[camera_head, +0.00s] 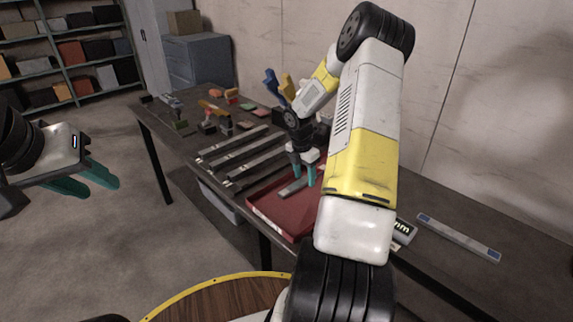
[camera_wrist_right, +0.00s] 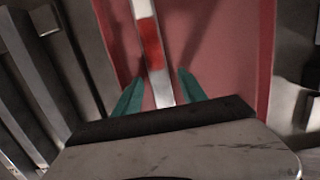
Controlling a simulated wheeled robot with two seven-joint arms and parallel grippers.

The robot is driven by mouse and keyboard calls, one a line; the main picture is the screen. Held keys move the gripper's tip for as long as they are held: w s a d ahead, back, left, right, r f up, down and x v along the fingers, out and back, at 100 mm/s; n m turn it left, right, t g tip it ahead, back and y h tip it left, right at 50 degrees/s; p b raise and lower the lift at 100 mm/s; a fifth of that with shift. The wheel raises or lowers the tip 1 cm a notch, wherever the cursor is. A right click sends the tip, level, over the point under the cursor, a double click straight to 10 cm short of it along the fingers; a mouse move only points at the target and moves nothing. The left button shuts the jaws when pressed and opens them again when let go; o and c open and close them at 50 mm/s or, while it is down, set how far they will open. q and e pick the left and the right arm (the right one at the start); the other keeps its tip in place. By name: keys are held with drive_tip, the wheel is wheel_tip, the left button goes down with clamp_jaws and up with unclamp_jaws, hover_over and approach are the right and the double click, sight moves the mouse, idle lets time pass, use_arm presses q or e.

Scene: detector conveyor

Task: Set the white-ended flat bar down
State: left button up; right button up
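A flat bar (camera_head: 293,188) lies in the red tray (camera_head: 268,217), partly hidden by my right gripper. My right gripper (camera_head: 304,182) points down over the tray. Its teal fingers (camera_wrist_right: 160,85) stand apart on either side of the bar, with a gap showing on both sides. My left gripper (camera_head: 102,186) is empty, off to the left of the table, its two teal fingers apart.
Several long metal bars (camera_head: 238,155) lie side by side left of the tray. A blue-ended bar (camera_head: 458,237) lies at the right, near a small display device (camera_head: 403,231). Tools and small parts (camera_head: 208,124) crowd the far left of the table. A bin (camera_head: 220,203) sits under it.

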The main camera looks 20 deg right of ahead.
sight(301, 182)
wheel_tip(301, 182, up, 12)
drive_tip(key=a, duration=0.2)
drive_tip(key=s+a+r+m+t, duration=0.2)
drive_tip(key=s+a+r+m, duration=0.75)
drive_tip(key=r, duration=0.45)
drive_tip(key=s+a+r+m+t+y, duration=0.1)
drive_tip(key=s+a+r+m+y, duration=0.1)
drive_tip(key=s+a+m, duration=0.3)
drive_tip(key=s+a+r+m+t+y, duration=0.1)
drive_tip(key=s+a+m, duration=0.4)
drive_tip(key=s, duration=0.7)
wheel_tip(301, 182, up, 2)
drive_tip(key=shift+r+m+t+y, duration=0.15)
drive_tip(key=shift+m+t+y, duration=0.25)
drive_tip(key=shift+m+t, duration=0.65)
drive_tip(key=shift+g, duration=0.25)
